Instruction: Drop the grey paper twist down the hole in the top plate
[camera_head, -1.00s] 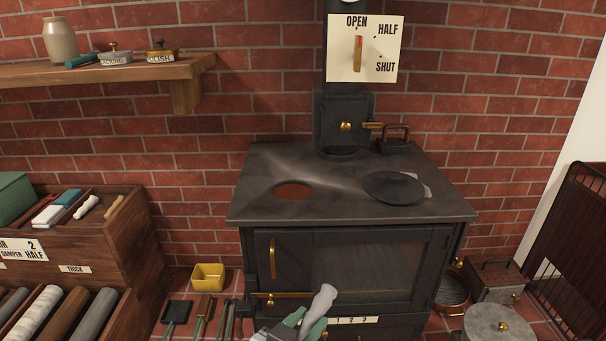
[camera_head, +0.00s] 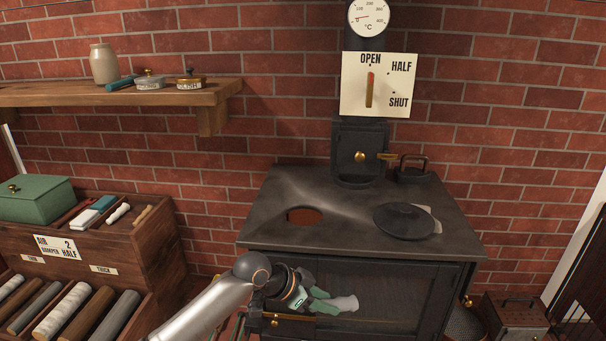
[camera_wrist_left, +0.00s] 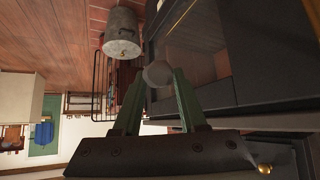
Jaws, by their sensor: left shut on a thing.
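The grey paper twist (camera_head: 345,303) is held in my left gripper (camera_head: 326,302), in front of the stove's upper front and below the level of the top plate. The twist also shows in the left wrist view (camera_wrist_left: 158,73), between the green fingertips of my left gripper (camera_wrist_left: 162,80). The black top plate (camera_head: 345,200) has an open round hole (camera_head: 304,216) on its left, with a reddish inside. The hole lies above and behind the gripper. My right gripper is not in view.
A round black lid (camera_head: 405,221) lies on the plate's right side. A flue box (camera_head: 360,150) stands at the back, below a damper sign (camera_head: 380,85). A wooden rack (camera_head: 110,240) with rolls is at left. The plate around the hole is clear.

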